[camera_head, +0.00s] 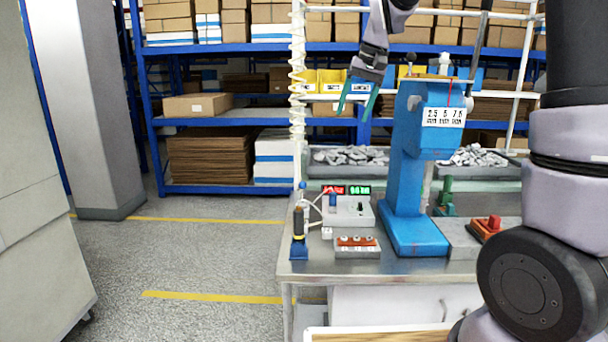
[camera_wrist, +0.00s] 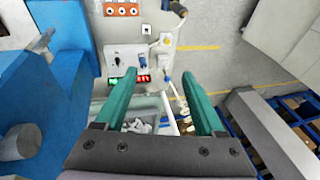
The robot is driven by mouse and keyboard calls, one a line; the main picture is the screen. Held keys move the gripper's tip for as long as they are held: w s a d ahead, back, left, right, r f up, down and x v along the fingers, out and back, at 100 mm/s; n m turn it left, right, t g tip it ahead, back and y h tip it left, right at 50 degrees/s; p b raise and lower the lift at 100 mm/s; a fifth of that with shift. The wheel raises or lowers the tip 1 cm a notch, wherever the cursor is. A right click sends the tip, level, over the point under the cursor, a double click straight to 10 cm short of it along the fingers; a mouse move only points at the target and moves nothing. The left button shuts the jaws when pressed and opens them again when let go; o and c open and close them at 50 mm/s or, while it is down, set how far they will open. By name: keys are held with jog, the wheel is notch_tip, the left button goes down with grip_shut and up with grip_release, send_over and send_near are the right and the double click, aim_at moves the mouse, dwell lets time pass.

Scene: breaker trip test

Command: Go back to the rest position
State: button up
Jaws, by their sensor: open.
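My gripper (camera_head: 356,98) is raised above the back of the workbench, left of the blue press (camera_head: 408,185). Its two green fingers are spread apart with nothing between them. In the wrist view my gripper (camera_wrist: 165,95) is open and points down past the bench edge. The grey tester box (camera_head: 347,210) with red and green displays stands on the bench below, apart from the gripper. It also shows in the wrist view (camera_wrist: 122,55). A block with an orange top (camera_head: 357,246) sits in front of the box. A yellow and black handled tool (camera_head: 298,222) stands upright at the left bench edge.
Trays of grey metal parts (camera_head: 348,156) lie behind the press. A coiled white hose (camera_head: 298,75) hangs just left of my gripper. Blue shelving (camera_head: 225,120) with boxes and yellow bins (camera_head: 322,78) stands behind. The floor (camera_head: 190,255) left of the bench is clear.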

jog(key=s+d+m+t, duration=0.1)
jog(key=s+d, duration=0.3)
jog(key=s, duration=0.4)
jog(key=s+d+r+m+t, duration=0.1)
jog(key=s+d+t, duration=0.1)
jog(key=s, duration=0.6)
jog(key=s+d+m+t, duration=0.1)
jog(key=s+d, duration=0.4)
jog(key=s, duration=0.4)
jog(key=shift+d+r+t+h, duration=0.3)
jog(key=shift+h, duration=0.1)
